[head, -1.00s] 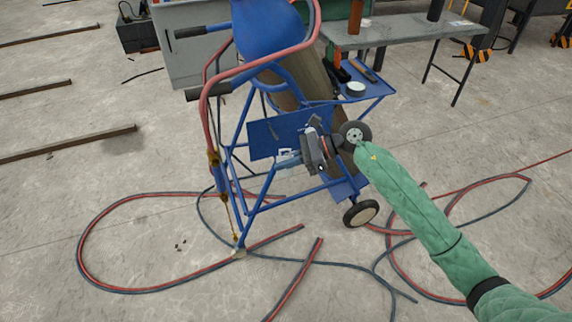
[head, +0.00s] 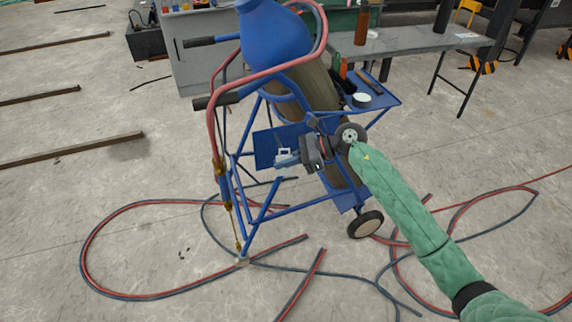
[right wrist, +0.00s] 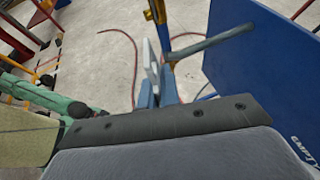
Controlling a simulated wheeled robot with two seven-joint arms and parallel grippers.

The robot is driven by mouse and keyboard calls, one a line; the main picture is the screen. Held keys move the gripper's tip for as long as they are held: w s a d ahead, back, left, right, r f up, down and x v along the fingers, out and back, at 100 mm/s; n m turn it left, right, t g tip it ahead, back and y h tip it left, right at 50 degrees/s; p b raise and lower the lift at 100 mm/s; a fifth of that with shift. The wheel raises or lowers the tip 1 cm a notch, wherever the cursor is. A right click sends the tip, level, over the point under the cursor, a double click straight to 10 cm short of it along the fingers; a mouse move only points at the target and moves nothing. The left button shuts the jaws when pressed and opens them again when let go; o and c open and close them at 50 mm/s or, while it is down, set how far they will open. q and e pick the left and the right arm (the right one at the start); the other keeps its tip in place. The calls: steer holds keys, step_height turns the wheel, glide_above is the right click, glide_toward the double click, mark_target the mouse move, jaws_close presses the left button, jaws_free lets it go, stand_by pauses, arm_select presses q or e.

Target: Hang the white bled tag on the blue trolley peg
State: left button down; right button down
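The white tag (head: 284,153) is small and pale, beside the blue panel of the trolley (head: 267,150). My right gripper (head: 280,162) is shut on it. In the right wrist view the tag (right wrist: 151,60) stands upright between the two blue-grey fingers (right wrist: 157,92). A blue-grey bar (right wrist: 203,42), which looks like the trolley peg, sticks out leftward near the blue panel (right wrist: 250,55). The tag is left of this bar in that view; I cannot tell whether they touch. My left gripper is in neither view.
A blue cylinder (head: 270,32) leans in the trolley, with red and blue hoses (head: 95,225) looped on the floor. A blue side tray (head: 385,98) holds tools and a roll of tape. A grey table (head: 410,40) stands behind.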

steer(key=w, duration=0.2)
steer(key=w+a+b, duration=0.1)
steer(key=shift+w+a+f, duration=0.1)
steer(key=shift+w+f, duration=0.2)
steer(key=shift+f, duration=0.1)
steer(key=shift+w+b, duration=0.2)
steer(key=shift+b, duration=0.25)
stand_by(0.5)
steer(key=c, duration=1.6)
jaws_free()
steer(key=shift+o, duration=0.2)
